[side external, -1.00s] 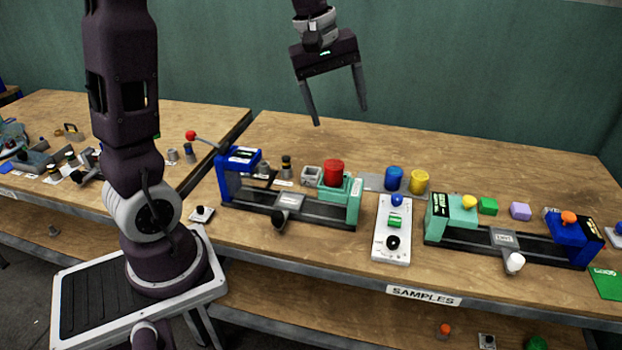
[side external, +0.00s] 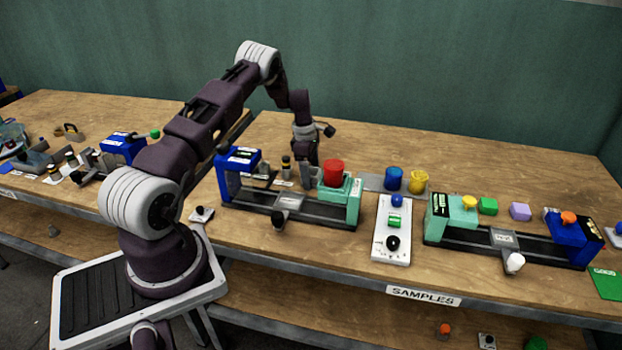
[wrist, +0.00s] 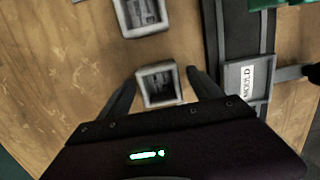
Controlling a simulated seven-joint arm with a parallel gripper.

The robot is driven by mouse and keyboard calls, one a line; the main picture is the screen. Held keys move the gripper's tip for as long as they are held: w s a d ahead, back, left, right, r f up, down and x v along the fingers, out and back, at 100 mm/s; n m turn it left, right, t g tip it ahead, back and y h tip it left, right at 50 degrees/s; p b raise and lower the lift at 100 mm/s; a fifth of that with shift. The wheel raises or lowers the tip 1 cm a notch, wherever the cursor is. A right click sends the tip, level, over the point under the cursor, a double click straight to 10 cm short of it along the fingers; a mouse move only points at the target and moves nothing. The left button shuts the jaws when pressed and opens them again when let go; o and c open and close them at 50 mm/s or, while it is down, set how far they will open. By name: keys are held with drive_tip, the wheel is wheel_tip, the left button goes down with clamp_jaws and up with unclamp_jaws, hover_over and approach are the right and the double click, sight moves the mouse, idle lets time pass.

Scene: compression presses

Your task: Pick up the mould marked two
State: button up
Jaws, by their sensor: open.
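In the wrist view, a small grey square mould (wrist: 160,84) with a raised rim and dark recess lies between the two fingers of my gripper (wrist: 161,76). The fingers are open, one on each side of it. A second, similar grey mould (wrist: 143,14) lies beyond it near the top edge. I cannot read a clear number on either mould. In the side view my gripper (side external: 308,180) points down behind the left press (side external: 290,212), close to the red cylinder, and hides the mould there.
The red cylinder (side external: 334,172) stands on the left press's mint block, right beside my gripper. The press carriage, labelled MOULD (wrist: 247,80), is right of my fingers. Blue (side external: 394,178) and yellow (side external: 419,181) cylinders stand further right.

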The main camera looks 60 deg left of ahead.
clamp_jaws()
wheel_tip(320, 180, up, 10)
drive_tip(key=s+d, duration=0.7)
drive_tip(key=s, duration=0.3)
drive_tip(key=shift+s, duration=0.4)
